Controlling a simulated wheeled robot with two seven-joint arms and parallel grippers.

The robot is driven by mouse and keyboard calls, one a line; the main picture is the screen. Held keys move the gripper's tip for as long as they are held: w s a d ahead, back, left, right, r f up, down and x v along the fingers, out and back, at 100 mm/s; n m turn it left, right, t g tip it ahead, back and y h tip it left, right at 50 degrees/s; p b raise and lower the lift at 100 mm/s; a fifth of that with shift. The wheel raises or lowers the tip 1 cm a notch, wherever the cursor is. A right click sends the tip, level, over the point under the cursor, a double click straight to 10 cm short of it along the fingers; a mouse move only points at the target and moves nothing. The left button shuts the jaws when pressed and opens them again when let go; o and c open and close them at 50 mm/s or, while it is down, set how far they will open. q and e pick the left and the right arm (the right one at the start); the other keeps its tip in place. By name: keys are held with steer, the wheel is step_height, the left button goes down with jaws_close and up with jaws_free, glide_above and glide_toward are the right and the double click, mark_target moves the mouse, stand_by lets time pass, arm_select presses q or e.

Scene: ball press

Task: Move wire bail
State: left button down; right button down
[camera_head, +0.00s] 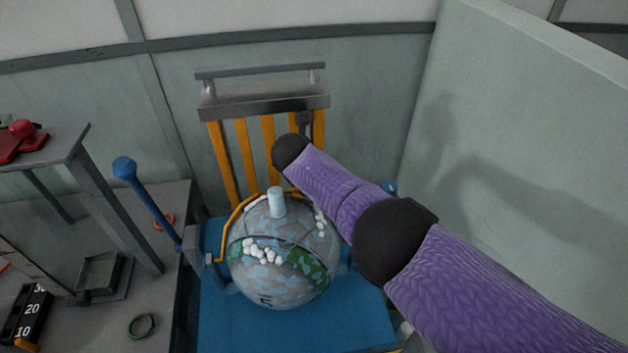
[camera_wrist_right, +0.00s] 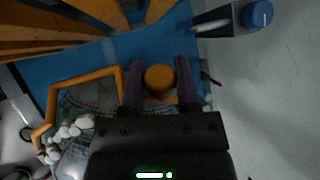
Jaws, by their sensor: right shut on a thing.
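The orange wire bail (camera_head: 232,218) curves along the left and upper side of the painted ball (camera_head: 275,275) in the head view; its right part is hidden. In the right wrist view the bail (camera_wrist_right: 85,80) is a bent orange bar above the ball (camera_wrist_right: 95,97), running toward my gripper. My right gripper (camera_wrist_right: 160,84) has its two fingers on either side of a round orange piece (camera_wrist_right: 160,78), which looks like part of the bail. My arm hides this gripper in the head view. My left gripper is not in view.
The ball has a pale peg (camera_head: 277,202) on top and sits on a blue base (camera_head: 290,325). Orange slats (camera_head: 244,150) under a grey bar stand behind. A blue-knobbed lever (camera_head: 125,168) and a grey bench (camera_head: 110,215) are at left. A pale wall (camera_head: 530,130) bounds the right.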

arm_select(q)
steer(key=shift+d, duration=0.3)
arm_select(e)
steer(key=shift+w+d+r, duration=0.1)
steer(key=shift+d+r, duration=0.05)
steer(key=shift+r, duration=0.05)
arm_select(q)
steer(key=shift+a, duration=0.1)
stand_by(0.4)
arm_select(e)
steer(key=shift+c, duration=1.7)
jaws_free()
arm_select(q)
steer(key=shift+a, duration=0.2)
